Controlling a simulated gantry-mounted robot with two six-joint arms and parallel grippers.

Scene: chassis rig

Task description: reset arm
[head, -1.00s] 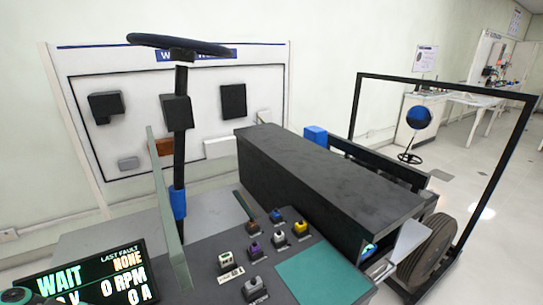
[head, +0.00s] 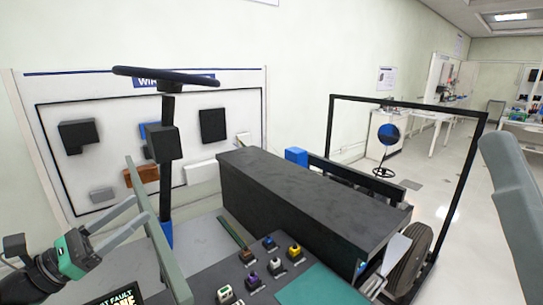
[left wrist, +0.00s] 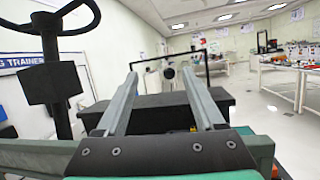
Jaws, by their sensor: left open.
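My left gripper (head: 139,212) is at the lower left of the head view, in front of the steering column and over the console's left side. Its two grey fingers are apart with nothing between them. In the left wrist view the fingers (left wrist: 160,76) are spread and point toward the long black box. My right gripper is not in view; a grey piece at the right edge of the head view may be part of my arm.
A steering wheel (head: 165,77) stands on a black column left of centre. A long black box (head: 310,194) lies behind several coloured switches (head: 268,244) and a teal pad (head: 325,287). A black frame (head: 405,104) and wheel (head: 408,262) are at right. Open floor lies beyond.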

